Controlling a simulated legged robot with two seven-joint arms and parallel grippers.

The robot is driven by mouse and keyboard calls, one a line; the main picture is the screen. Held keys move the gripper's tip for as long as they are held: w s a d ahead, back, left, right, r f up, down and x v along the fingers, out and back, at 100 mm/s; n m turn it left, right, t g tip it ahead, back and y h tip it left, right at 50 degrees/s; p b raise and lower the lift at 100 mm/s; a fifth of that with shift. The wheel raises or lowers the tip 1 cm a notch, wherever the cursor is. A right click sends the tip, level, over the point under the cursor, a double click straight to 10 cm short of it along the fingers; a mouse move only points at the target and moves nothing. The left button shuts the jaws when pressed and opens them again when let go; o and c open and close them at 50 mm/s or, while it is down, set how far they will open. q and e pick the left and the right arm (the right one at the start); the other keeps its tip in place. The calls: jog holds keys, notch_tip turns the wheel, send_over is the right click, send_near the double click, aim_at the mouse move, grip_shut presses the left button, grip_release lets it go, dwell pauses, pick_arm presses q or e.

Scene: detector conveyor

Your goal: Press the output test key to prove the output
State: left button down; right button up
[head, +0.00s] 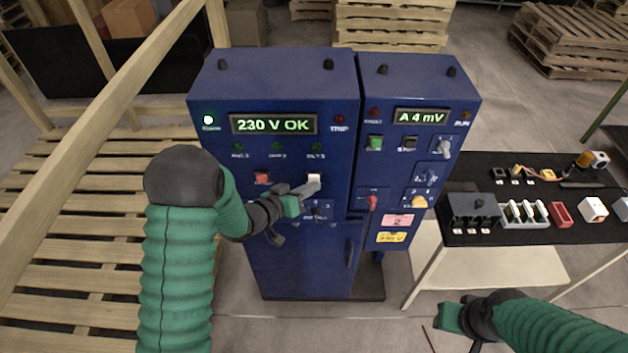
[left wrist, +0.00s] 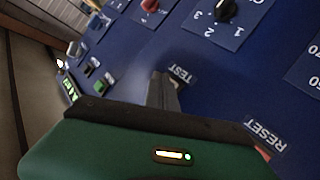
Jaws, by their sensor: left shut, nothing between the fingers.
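The pale output test key (head: 314,178) is on the front of the left blue cabinet (head: 300,270), under the lit display (head: 273,124) reading "230 V OK". My left gripper (head: 314,187) is shut and empty, its tips at the key's lower edge. In the left wrist view, the shut fingers (left wrist: 163,85) point at the panel beside the "TEST" label (left wrist: 182,74) and hide the key. I cannot tell whether they touch it. My right gripper (head: 448,318) hangs low at the right, away from the panel. Its jaw opening is unclear.
A red key (head: 262,178) is left of the test key, and a dark selector (head: 316,214) is below. The right cabinet (head: 405,87) shows "A 4 mV". A black-topped table (head: 540,239) with small parts stands right. A wooden rail (head: 110,125) crosses the left side.

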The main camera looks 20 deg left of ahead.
pick_arm(q)
jog(key=shift+w+a, duration=0.1)
jog(key=shift+w, duration=0.2)
jog(key=shift+s, duration=0.1)
dwell(0.4)
jog(key=shift+s+d, duration=0.3)
jog(key=shift+s, duration=0.5)
jog(key=shift+s, duration=0.15)
jog(key=s, duration=0.2)
jog(key=s+d, duration=0.1)
jog(key=s, duration=0.1)
jog(key=shift+s+d, duration=0.15)
jog(key=shift+s, duration=0.15)
dwell(0.3)
